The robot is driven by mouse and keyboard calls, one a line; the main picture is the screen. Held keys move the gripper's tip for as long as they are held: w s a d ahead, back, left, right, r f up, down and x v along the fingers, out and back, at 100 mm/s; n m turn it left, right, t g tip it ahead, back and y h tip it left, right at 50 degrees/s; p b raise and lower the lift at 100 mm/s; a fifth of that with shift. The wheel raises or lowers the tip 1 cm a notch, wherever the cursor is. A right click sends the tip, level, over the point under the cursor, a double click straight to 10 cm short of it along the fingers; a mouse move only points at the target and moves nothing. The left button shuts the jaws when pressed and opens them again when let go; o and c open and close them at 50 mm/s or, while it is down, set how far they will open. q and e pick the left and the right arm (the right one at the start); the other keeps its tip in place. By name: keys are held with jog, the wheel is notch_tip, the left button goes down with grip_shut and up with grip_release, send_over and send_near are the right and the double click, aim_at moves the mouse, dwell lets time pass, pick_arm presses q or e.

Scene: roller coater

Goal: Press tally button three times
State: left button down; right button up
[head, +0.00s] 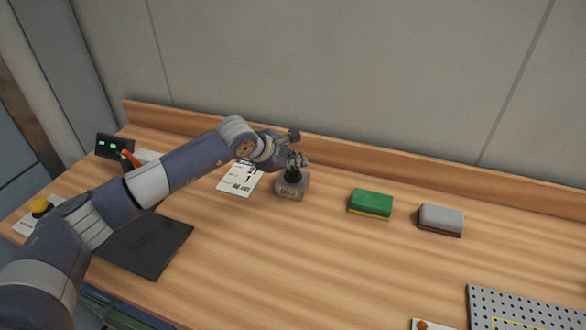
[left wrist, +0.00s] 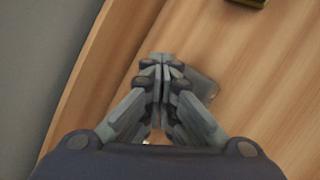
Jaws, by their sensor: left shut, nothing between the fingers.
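The tally counter (head: 292,190) is a small grey block with a dark top and faint lettering on its front. It stands on the wooden bench near the back edge. My left gripper (head: 297,160) is shut and empty, pointing down right over the counter's top; I cannot tell if it touches. In the left wrist view the closed fingertips (left wrist: 162,62) hide most of the counter, and a grey corner of it (left wrist: 204,86) shows to their right. The button itself is hidden under the fingers. My right gripper is out of view.
A white printed card (head: 240,179) lies left of the counter. A green sponge (head: 371,203) and a grey block (head: 441,219) lie to the right. A dark mat (head: 150,245), a yellow button (head: 41,206) and a perforated plate (head: 520,310) are farther off. The middle bench is clear.

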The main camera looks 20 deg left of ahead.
aim_at(295, 172)
pick_arm(q)
jog(key=shift+r, duration=0.85)
jog(key=shift+p, duration=0.3)
jog(key=shift+r+p, duration=0.95)
jog(key=shift+r, duration=1.6)
